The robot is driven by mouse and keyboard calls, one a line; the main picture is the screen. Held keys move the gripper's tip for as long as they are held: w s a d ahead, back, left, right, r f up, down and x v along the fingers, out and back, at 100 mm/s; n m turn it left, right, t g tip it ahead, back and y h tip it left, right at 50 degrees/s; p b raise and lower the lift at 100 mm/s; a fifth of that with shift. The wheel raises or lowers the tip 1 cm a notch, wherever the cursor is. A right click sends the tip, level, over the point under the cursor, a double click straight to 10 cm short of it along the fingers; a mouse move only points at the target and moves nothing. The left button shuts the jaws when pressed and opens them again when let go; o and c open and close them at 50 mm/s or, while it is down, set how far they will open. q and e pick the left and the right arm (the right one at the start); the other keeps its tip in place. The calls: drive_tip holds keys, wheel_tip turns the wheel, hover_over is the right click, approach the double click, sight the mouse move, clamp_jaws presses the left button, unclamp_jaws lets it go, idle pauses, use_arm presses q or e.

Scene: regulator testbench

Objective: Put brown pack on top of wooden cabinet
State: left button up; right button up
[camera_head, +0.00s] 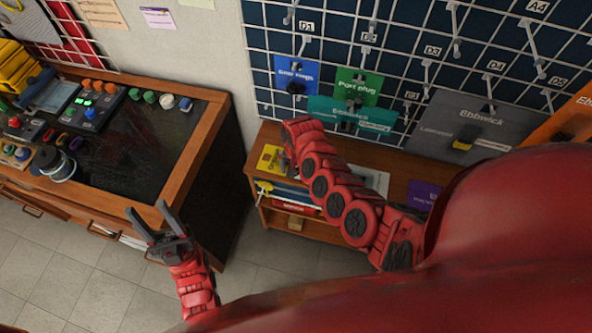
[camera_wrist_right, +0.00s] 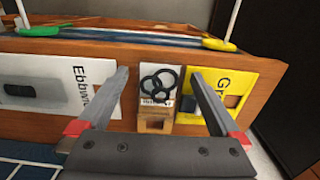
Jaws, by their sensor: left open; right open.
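The wooden cabinet (camera_head: 395,158) stands under the pegboard, with packs lying on its top. In the right wrist view, a small brown pack (camera_wrist_right: 156,123) with black rings on its pale label lies on the wooden top (camera_wrist_right: 105,58). My right gripper (camera_wrist_right: 160,76) is open, with one finger to each side of this pack. I cannot tell whether the fingers touch it. In the head view my right arm hides the pack and most of that gripper. My left gripper (camera_head: 150,216) is open and empty, in front of the workbench and away from the cabinet.
A yellow pack (camera_wrist_right: 229,93) and a white pack (camera_wrist_right: 62,88) flank the brown one closely. The pegboard (camera_head: 400,60) with hooks and hanging packs rises behind the cabinet. A workbench (camera_head: 205,130) with electronics stands at left. Grey floor (camera_head: 250,240) is clear between them.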

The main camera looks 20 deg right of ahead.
drive_tip(key=shift+a+r, duration=0.1)
drive_tip(key=shift+r, duration=0.55)
wheel_tip(320, 180, up, 11)
drive_tip(key=b, duration=0.2)
drive_tip(key=shift+f, duration=0.2)
drive_tip(key=shift+s, duration=0.1)
